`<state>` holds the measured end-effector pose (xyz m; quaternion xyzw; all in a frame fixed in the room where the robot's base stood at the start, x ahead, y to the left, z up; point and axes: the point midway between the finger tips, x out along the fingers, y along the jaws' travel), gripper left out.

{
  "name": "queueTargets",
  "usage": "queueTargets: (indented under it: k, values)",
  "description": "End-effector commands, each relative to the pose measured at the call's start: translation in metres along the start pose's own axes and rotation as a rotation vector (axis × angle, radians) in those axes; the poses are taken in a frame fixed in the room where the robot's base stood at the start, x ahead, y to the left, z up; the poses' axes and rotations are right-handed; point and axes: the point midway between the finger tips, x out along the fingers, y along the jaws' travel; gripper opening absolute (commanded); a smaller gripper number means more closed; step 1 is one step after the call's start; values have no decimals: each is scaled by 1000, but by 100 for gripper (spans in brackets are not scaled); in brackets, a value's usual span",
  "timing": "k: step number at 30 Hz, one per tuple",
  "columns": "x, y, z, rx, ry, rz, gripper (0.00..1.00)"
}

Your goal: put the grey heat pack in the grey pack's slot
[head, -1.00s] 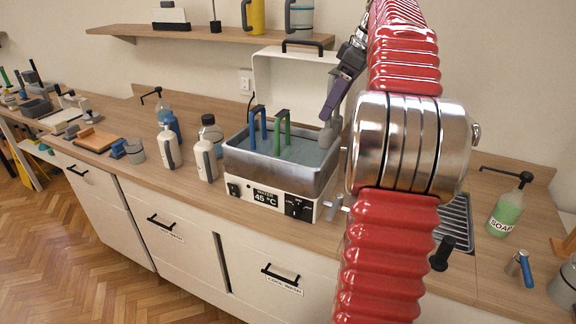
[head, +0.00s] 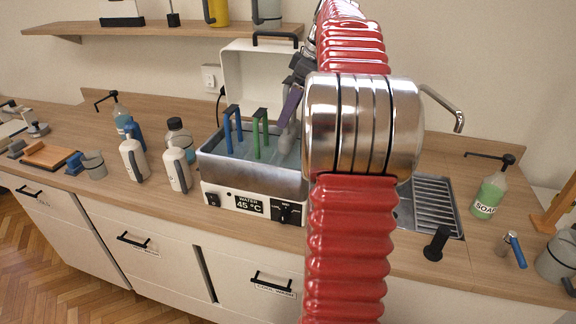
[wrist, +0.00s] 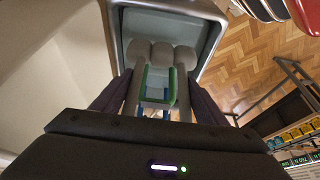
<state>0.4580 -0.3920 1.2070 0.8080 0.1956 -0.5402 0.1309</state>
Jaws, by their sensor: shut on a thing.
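The water bath (head: 253,185) is a steel tank with a white front reading 45 °C, and its white lid (head: 262,70) stands open behind. A blue handle (head: 229,128) and a green handle (head: 257,136) rise from the water. The grey heat pack (head: 285,138) is at the right end of the tank, its lower part hard to make out. My gripper (head: 291,98), with purple fingers, is shut on it from above. In the wrist view the grey pack (wrist: 160,52) shows between the fingers, above the bath, with the green handle (wrist: 158,95) beyond.
White bottles (head: 132,160) and a dark-capped bottle (head: 180,135) stand left of the bath. A sink drainer (head: 432,205) and a green soap bottle (head: 488,195) are to the right. My red arm hides the counter just right of the bath.

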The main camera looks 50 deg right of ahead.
Motion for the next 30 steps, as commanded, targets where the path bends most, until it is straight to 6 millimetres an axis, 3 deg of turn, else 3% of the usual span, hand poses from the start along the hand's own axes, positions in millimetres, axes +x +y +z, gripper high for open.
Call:
queueTargets:
  k: [12,24,30]
  values:
    - [51,-1,20,-2,1,-2,10]
    - [57,-1,22,-3,1,0,10]
    - [77,-1,30,-1,0,-3,10]
